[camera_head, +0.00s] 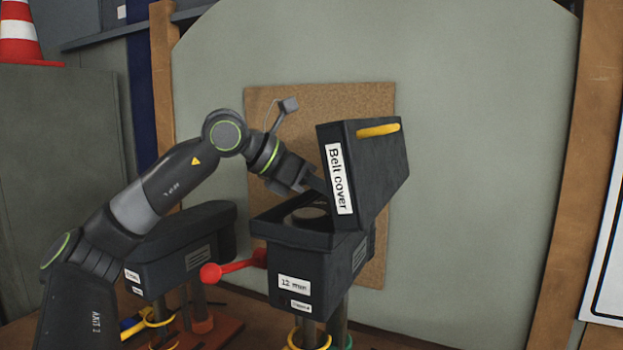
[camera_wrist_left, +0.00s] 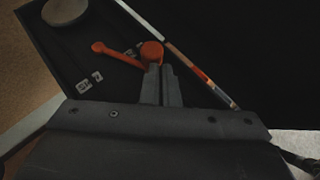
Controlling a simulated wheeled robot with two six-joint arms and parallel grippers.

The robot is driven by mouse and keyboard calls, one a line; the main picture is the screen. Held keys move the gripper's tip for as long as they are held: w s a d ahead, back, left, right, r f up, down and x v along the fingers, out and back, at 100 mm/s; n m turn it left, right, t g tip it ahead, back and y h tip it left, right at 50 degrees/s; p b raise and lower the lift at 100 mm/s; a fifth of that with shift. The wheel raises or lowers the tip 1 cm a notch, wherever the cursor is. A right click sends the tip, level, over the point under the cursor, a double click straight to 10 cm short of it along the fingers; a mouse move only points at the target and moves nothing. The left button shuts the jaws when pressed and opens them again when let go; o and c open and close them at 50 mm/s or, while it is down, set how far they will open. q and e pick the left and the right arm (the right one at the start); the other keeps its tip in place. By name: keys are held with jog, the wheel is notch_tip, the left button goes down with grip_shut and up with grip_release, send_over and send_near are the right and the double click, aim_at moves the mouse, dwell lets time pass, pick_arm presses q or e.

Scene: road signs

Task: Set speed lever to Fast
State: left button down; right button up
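A black machine head (camera_head: 305,285) has its lid, labelled "Belt cover" (camera_head: 375,165), standing open. In the left wrist view an orange lever (camera_wrist_left: 118,53) lies inside the dark housing, with a rounded orange end (camera_wrist_left: 152,52). Two small white labels (camera_wrist_left: 90,80) are near it; their words are too small to read. My left gripper (camera_head: 316,182) reaches into the opening beside the raised lid. In the left wrist view its fingers (camera_wrist_left: 161,72) are close together, with tips right at the rounded orange end; I cannot tell whether they touch it. My right gripper is out of view.
A round pulley (camera_wrist_left: 65,10) sits inside the housing. A red ball-ended handle (camera_head: 210,273) sticks out left of the machine. A second black machine (camera_head: 185,255) stands at left. The raised lid bounds the opening at right; a board (camera_head: 378,250) is behind.

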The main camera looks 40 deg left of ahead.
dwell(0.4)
pick_arm(q)
jog(key=shift+a+f+b, duration=0.1)
jog(key=shift+a+b, duration=0.4)
jog(key=shift+b, duration=0.1)
jog(key=shift+s+a, duration=0.15)
jog(key=shift+a, duration=0.1)
